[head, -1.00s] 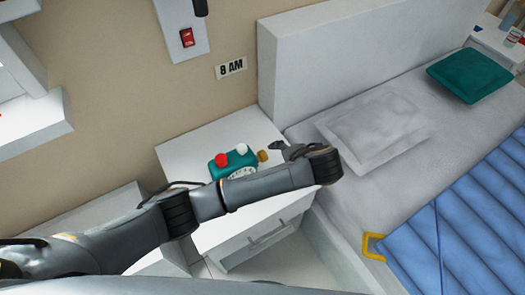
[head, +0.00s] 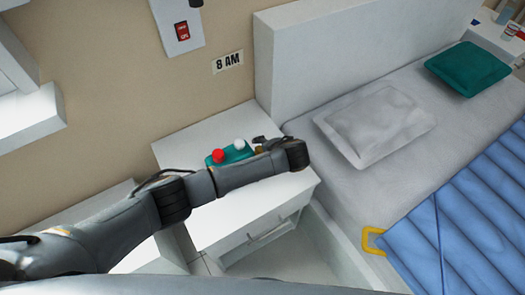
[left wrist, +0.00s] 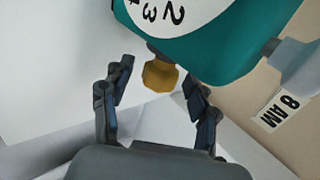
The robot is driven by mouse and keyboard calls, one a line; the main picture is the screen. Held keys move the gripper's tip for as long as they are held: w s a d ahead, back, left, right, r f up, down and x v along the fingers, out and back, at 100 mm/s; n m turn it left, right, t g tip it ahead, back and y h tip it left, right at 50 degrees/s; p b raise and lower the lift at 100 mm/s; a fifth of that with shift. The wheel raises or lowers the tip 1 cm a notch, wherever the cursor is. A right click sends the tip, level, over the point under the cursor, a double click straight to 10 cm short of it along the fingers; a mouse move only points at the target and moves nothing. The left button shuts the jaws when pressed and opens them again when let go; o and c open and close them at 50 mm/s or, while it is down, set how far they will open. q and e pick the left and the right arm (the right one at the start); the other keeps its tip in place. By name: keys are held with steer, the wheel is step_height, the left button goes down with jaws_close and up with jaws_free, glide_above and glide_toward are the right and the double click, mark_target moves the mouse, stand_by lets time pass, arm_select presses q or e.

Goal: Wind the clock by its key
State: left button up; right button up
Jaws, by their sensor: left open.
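The teal clock (head: 232,152) stands on the white nightstand, with a red knob and a white knob on top. My left arm hides much of it in the head view. In the left wrist view the clock (left wrist: 215,40) shows part of its white numbered dial. Its yellow-brown key (left wrist: 160,75) sticks out from the clock's side. My left gripper (left wrist: 158,88) is open, with one finger on each side of the key and a gap on both sides. In the head view the left gripper (head: 262,142) is at the clock's right end. My right gripper is not in view.
The nightstand (head: 190,140) has bare top around the clock and stands against the wall, beside the bed (head: 310,165). A wall plate with a red switch (head: 182,31) and an "8 AM" sign (head: 228,62) are above it.

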arm_select(q)
steer(key=c, duration=1.2)
steer(key=shift+r+g+h+p, duration=0.3)
steer(key=shift+g+h+p, duration=0.3)
steer(key=shift+p, duration=0.5)
steer(key=shift+w+a+g+h+p, duration=0.1)
steer(key=shift+g+h+p, duration=0.2)
steer(key=shift+g+p, duration=0.4)
steer(key=shift+w+g+h+p, duration=0.15)
steer(key=shift+g+h+p, duration=0.15)
steer(key=shift+g+h, duration=0.35)
steer(key=shift+w+a+f+g+h, duration=0.1)
steer(key=shift+g+h, duration=0.45)
steer(key=shift+g, duration=0.2)
